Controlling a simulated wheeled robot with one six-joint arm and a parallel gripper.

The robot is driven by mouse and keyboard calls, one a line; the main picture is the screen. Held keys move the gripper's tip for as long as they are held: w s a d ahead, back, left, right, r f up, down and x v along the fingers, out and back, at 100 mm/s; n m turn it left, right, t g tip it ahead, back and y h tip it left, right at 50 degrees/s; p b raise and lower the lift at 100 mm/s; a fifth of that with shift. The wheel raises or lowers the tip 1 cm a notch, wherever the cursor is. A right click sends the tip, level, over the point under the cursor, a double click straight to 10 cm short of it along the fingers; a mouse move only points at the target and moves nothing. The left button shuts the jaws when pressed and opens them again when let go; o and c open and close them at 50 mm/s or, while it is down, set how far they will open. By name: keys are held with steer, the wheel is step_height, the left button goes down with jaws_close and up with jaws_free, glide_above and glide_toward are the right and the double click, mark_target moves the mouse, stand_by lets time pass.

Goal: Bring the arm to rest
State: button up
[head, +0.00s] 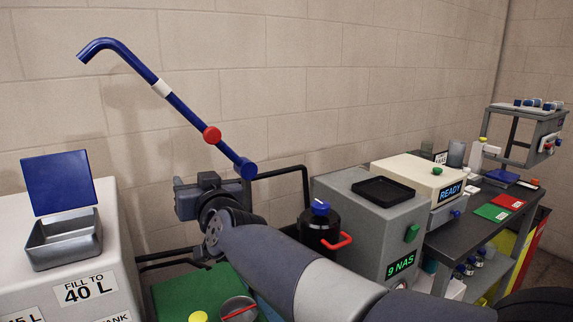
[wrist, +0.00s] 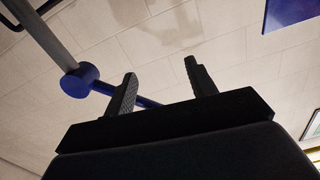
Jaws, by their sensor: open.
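My gripper (head: 180,196) is in the middle of the head view, in front of the block wall, with my arm reaching up from the lower right. In the wrist view its two black fingers (wrist: 161,80) stand well apart, with nothing held between them. A blue lance (head: 180,105) with a red knob and a white band slants above and behind my gripper in the head view. In the wrist view a blue round end (wrist: 80,81) shows left of the fingers, and a blue tube passes behind them. I cannot tell the exact gap to it.
A white tank (head: 125,240) with an open blue-lidded metal box (head: 65,245) stands left. A black canister (head: 318,232) with a red handle, a grey machine (head: 355,225) and a dark bench (head: 460,236) stand right. A green surface (head: 180,295) lies below my gripper.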

steer(key=s+d+f+n, duration=0.1)
steer(key=s+d, duration=0.4)
steer(key=s, duration=0.3)
steer(key=shift+f+p, duration=0.2)
steer(key=shift+p, duration=0.2)
steer(key=shift+a+f, duration=0.1)
